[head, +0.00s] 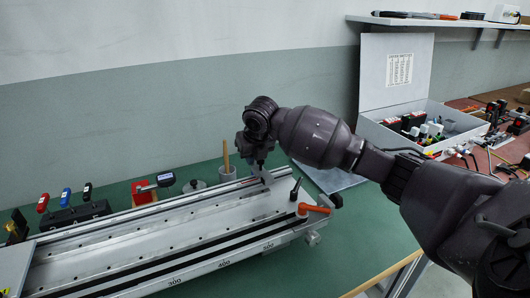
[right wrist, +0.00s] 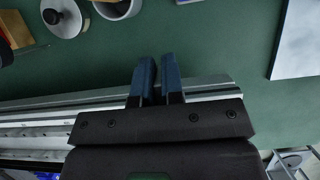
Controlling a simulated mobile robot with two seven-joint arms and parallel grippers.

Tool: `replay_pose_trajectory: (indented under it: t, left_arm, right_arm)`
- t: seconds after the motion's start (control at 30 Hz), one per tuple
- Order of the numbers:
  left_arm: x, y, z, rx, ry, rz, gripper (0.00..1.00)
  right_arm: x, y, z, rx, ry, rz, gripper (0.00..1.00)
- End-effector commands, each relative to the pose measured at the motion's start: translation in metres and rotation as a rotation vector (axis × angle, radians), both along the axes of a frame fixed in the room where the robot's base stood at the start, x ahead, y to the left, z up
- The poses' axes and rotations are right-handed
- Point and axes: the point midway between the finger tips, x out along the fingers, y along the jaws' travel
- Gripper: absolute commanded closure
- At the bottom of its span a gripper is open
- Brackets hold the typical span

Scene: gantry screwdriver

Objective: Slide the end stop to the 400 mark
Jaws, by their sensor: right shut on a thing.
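The long silver rail bed (head: 150,250) lies across the green bench, with 300, 400 and 500 marks along its front edge. The end stop seems to be the upright silver plate (head: 263,176) near the bed's right end, beyond the 400 mark. My right gripper (head: 260,163) reaches down over the back of the bed and is shut at this plate. In the right wrist view, my two blue fingers (right wrist: 158,80) are close together above the rail (right wrist: 215,85); what they grip is hidden there. My left gripper is not in view.
An orange lever (head: 313,208) and a black knob (head: 296,188) stand at the bed's right end. Behind the bed are a wooden-handled tool (head: 226,157), a round lidded pot (head: 195,186) and a digital gauge (head: 165,179). An open white case (head: 395,85) stands at back right.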

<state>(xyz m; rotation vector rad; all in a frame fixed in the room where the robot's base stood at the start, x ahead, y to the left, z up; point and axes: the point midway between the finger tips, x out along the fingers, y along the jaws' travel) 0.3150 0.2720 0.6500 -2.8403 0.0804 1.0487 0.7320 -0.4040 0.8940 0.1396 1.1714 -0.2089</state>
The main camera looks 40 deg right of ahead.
Motion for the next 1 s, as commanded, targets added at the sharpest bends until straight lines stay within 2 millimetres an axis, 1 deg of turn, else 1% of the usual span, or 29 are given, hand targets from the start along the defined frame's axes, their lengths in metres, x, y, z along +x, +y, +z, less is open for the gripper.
replay_pose_trajectory:
  t: [0.03, 0.2, 0.3, 0.4, 0.5, 0.57, 0.83, 0.87, 1.0]
  left_arm:
    - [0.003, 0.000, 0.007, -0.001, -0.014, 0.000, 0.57]
    - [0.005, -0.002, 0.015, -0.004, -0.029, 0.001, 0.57]
    - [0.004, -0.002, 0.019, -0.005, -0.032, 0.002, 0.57]
    - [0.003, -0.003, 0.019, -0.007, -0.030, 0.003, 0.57]
    - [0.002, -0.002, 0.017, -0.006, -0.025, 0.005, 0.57]
    - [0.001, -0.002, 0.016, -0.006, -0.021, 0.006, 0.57]
    - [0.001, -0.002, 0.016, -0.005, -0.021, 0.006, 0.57]
    - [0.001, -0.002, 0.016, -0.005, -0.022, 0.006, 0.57]
    - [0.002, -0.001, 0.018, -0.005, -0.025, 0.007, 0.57]
  right_arm:
    - [0.003, 0.013, 0.006, 0.004, -0.005, 0.003, 1.00]
    - [0.013, 0.053, 0.006, 0.005, -0.005, 0.004, 1.00]
    - [0.018, 0.076, 0.005, 0.005, -0.004, 0.004, 1.00]
    - [0.022, 0.094, 0.003, 0.005, -0.003, 0.003, 1.00]
    - [0.024, 0.102, 0.002, 0.001, -0.001, 0.002, 1.00]
    - [0.025, 0.105, 0.001, 0.001, 0.000, 0.002, 1.00]
    - [0.025, 0.105, -0.001, 0.001, 0.001, 0.001, 1.00]
    - [0.025, 0.105, -0.001, 0.001, 0.001, 0.001, 0.90]
    - [0.025, 0.105, -0.001, 0.000, 0.001, 0.001, 0.69]
